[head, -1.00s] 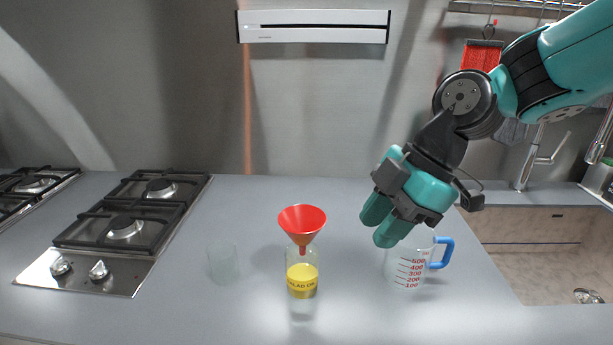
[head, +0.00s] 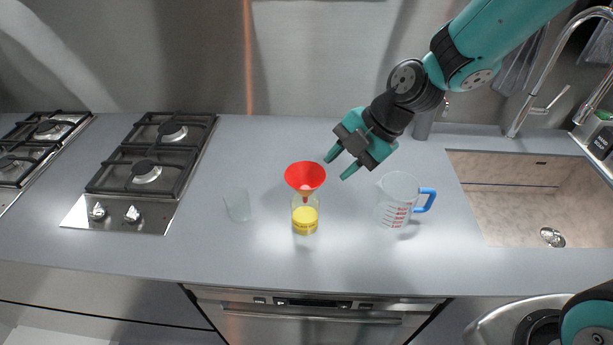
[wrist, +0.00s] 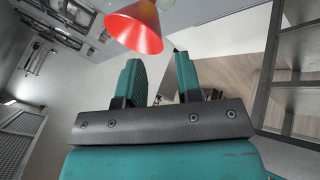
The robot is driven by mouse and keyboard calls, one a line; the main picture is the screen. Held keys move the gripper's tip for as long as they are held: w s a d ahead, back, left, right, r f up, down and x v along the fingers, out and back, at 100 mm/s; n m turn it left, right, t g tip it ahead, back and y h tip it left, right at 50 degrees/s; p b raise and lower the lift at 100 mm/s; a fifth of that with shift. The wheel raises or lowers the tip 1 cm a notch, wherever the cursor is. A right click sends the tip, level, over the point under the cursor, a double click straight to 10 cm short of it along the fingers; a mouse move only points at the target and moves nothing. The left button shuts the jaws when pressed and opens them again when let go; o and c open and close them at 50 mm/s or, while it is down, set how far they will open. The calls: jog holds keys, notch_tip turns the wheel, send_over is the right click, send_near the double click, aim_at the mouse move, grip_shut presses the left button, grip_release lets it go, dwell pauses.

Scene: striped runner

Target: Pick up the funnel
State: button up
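The red funnel (head: 305,176) sits upright in the mouth of a clear bottle (head: 305,216) with a yellow label, near the middle of the counter. My gripper (head: 335,168) is open and empty, just to the right of the funnel in the head view, its fingers pointing left and down. In the wrist view, the funnel (wrist: 137,27) shows above and left of the fingertips, apart from them. The gripper (wrist: 160,72) has a clear gap between its fingers there.
A clear glass (head: 238,205) stands left of the bottle. A measuring jug (head: 398,203) with a blue handle stands to the right. A gas hob (head: 150,165) is at the left, a sink (head: 535,200) at the right. The front of the counter is clear.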

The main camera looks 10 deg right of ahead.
aim_at(320, 183)
jog(key=shift+p+x, duration=1.65)
jog(key=shift+x, duration=1.65)
jog(key=shift+a+r, duration=0.1)
jog(key=shift+a, duration=0.05)
grip_shut()
